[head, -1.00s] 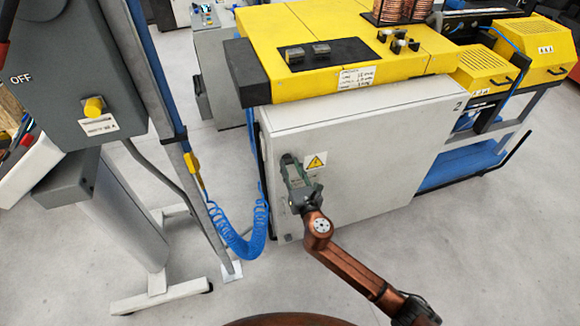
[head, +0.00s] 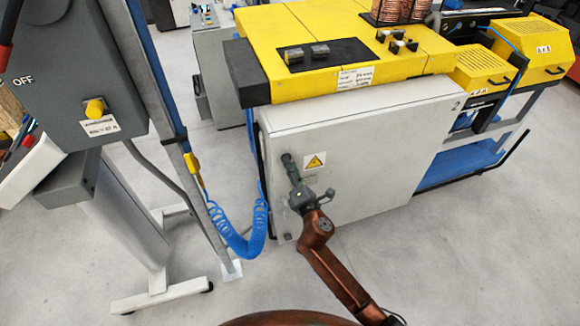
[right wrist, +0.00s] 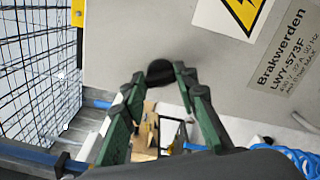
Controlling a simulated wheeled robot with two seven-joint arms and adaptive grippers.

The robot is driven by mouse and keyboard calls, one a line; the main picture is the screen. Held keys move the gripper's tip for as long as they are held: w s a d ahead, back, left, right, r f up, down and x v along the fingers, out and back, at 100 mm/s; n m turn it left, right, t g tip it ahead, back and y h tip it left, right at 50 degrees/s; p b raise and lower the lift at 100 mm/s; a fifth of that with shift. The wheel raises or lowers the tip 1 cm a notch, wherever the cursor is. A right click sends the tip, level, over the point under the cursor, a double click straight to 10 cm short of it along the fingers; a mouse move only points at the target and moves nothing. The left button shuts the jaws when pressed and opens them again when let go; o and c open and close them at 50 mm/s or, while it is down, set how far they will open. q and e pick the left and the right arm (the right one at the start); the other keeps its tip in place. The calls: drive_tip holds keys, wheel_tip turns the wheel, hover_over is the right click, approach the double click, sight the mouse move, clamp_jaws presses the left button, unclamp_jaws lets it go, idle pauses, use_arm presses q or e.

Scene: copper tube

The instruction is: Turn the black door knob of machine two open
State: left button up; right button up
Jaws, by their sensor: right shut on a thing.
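Machine two is the machine with a yellow top and a pale grey cabinet door (head: 380,160) marked 2. My right gripper (head: 298,187) is at the left part of this door, below and left of a yellow warning sign (head: 315,161). In the right wrist view the black door knob (right wrist: 160,72) sits between the tips of my green fingers (right wrist: 159,76), which are shut on it. In the head view the gripper partly hides the knob. The door looks closed. My left gripper is not in view.
A grey control box (head: 75,75) on a stand is at the left, with a coiled blue hose (head: 240,240) between it and the machine. Yellow boxes (head: 490,68) stand at the right. The floor in front of the door is clear.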

drive_tip(key=m, duration=0.5)
drive_tip(key=shift+f+m, duration=0.15)
drive_tip(key=shift+m, duration=0.15)
idle(0.5)
drive_tip(key=o, duration=1.2)
drive_tip(key=shift+c, duration=0.2)
drive_tip(key=shift+s, duration=0.1)
drive_tip(key=v, duration=1.1)
drive_tip(key=shift+s, duration=0.35)
drive_tip(key=shift+d, duration=0.15)
